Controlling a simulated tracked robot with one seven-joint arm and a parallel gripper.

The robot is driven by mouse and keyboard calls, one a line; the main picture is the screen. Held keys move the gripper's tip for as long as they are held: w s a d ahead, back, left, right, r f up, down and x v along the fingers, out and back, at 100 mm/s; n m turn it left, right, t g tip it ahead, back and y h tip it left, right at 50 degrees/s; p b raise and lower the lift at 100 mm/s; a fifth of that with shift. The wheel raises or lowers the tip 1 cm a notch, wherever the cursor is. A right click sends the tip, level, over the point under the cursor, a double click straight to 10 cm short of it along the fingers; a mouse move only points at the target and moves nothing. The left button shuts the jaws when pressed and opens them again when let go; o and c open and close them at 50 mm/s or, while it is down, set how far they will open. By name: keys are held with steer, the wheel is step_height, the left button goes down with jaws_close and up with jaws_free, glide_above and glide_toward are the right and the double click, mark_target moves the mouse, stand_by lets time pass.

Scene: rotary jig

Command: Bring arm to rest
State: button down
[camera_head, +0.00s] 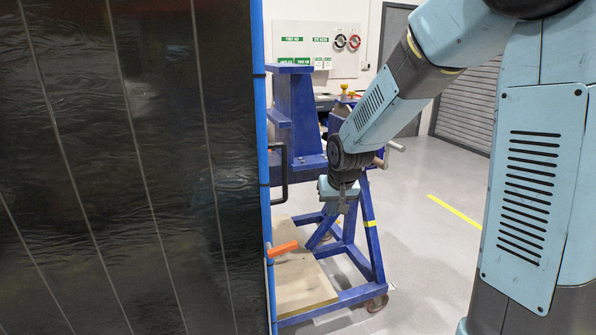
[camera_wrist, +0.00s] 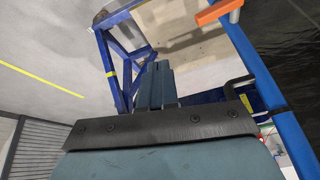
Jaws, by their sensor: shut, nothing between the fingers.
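My gripper (camera_head: 338,208) hangs at the end of my bent arm, to the right of the jig's dark panel, in the head view. In the wrist view its fingers (camera_wrist: 157,85) are together, with nothing between them. The jig has a large black panel (camera_head: 110,160) with a blue edge and a blue wheeled frame (camera_head: 365,235). An orange handle (camera_head: 283,249) sticks out from the panel's edge, below and left of my gripper; it also shows at the top of the wrist view (camera_wrist: 217,12). My gripper appears apart from the handle.
A black grab handle (camera_head: 284,175) is on the panel's edge. A wooden board (camera_head: 302,285) lies on the frame's base. A white wall board (camera_head: 316,48) and a grey shutter (camera_head: 468,105) stand behind. The floor with a yellow line (camera_head: 454,212) is clear at right.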

steer(key=s+d+r, duration=0.4)
steer(key=s+r, duration=0.1)
steer(key=s, duration=0.3)
steer(key=s+d+r, duration=0.4)
steer(key=s+r, duration=0.1)
steer(key=s, duration=0.4)
steer(key=s+d+r+m+t+h, duration=0.1)
steer(key=s+d+r, duration=0.3)
steer(key=s, duration=0.5)
steer(key=shift+v, duration=0.8)
steer(key=shift+w+a, duration=0.15)
steer(key=shift+a, duration=0.05)
